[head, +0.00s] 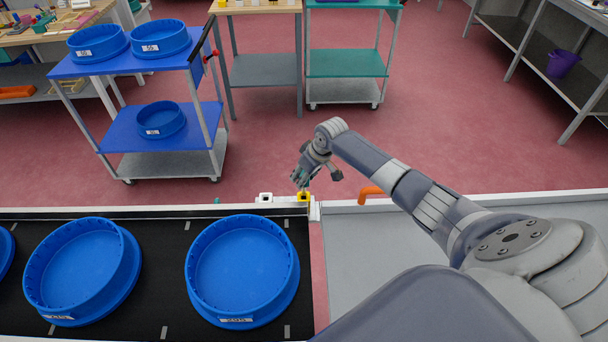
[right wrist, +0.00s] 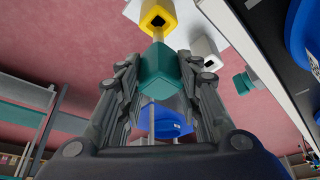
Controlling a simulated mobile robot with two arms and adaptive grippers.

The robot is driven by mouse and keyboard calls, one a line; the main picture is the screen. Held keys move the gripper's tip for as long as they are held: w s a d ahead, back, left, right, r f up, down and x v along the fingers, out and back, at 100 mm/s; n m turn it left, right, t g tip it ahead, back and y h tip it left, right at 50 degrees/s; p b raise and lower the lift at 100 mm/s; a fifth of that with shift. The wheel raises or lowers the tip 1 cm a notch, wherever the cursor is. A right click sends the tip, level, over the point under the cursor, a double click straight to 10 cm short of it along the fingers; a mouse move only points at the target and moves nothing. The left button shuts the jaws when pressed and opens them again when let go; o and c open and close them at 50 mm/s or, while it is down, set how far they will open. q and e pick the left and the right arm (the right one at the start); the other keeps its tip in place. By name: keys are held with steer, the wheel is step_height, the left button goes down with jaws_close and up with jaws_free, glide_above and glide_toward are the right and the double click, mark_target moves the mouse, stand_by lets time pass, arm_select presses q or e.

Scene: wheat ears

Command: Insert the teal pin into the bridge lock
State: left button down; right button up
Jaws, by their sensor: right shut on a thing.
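My right gripper (head: 303,181) is at the conveyor's far right corner, shut on the teal pin. In the right wrist view its fingers (right wrist: 160,80) sit on both sides of the pin's teal block-shaped head (right wrist: 160,71). A pale shaft runs from this head toward a yellow block with a square hole (right wrist: 157,17). I cannot tell whether the shaft enters it. The yellow block (head: 304,198) also shows just below the gripper in the head view. A white block with a square opening (head: 265,197) stands left of it. My left gripper is out of view.
Blue round trays (head: 242,270) rest on the black conveyor belt (head: 165,250). Another teal piece (right wrist: 243,83) is beyond the white block. A blue cart (head: 150,65) with blue trays stands behind. An orange handle (head: 370,194) is right of the gripper. Open red floor lies beyond.

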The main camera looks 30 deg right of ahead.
steer(key=shift+f, duration=0.45)
stand_by(0.5)
steer(key=shift+f+b, duration=1.85)
steer(key=shift+f, duration=1.05)
steer(key=o, duration=1.2)
steer(key=shift+r, duration=0.1)
steer(key=v, duration=1.2)
steer(key=shift+a, duration=0.1)
